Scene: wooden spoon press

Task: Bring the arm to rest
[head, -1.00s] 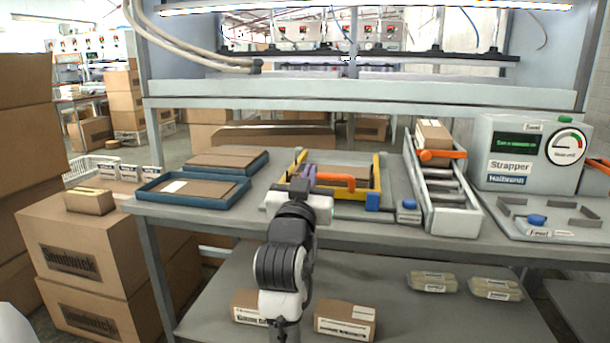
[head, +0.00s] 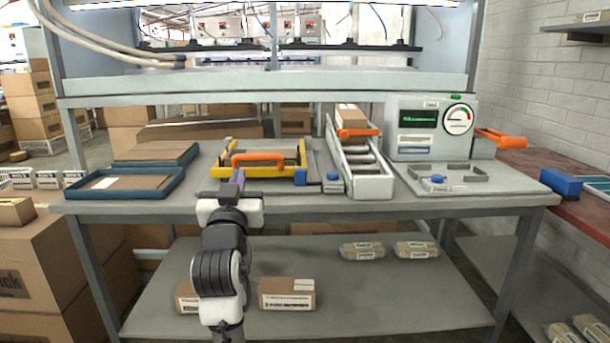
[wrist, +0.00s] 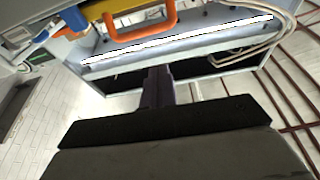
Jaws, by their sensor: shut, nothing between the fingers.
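My gripper (head: 238,178) is shut and empty. My gripper's dark narrow fingers also show in the wrist view (wrist: 158,90). The press frame (head: 232,175) with its orange handle (head: 262,158) lies on the bench beyond my gripper. The orange handle also shows at the top of the wrist view (wrist: 140,22), apart from the fingers.
Blue trays with brown sheets (head: 128,184) lie left on the bench. A roller chute (head: 366,178) and a strapper machine (head: 430,128) stand right. Cartons (head: 286,293) and wrapped packs (head: 362,250) lie on the lower shelf. A red-topped side table (head: 560,195) stands far right.

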